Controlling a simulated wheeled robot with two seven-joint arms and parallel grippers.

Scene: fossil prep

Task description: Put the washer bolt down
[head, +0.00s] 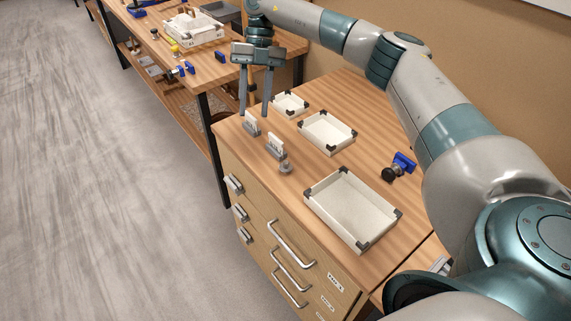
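A small grey piece that looks like the washer bolt (285,167) stands on the wooden cabinet top, in front of a small label stand (275,146). Nothing holds it. My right gripper (255,108) hangs fingers down over the far left corner of the cabinet top, beyond the bolt. Its two fingers are spread apart. A thin orange-brown shape shows between or behind them; I cannot tell whether it touches them, but no bolt shows there. My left gripper is out of view.
White trays with dark corners, one small (274,104), one medium (303,138) and one large (309,204), stand on the cabinet top. A second label stand (251,125) is near the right gripper. A blue and black tool (402,164) lies at the right. Another bench (150,46) stands beyond.

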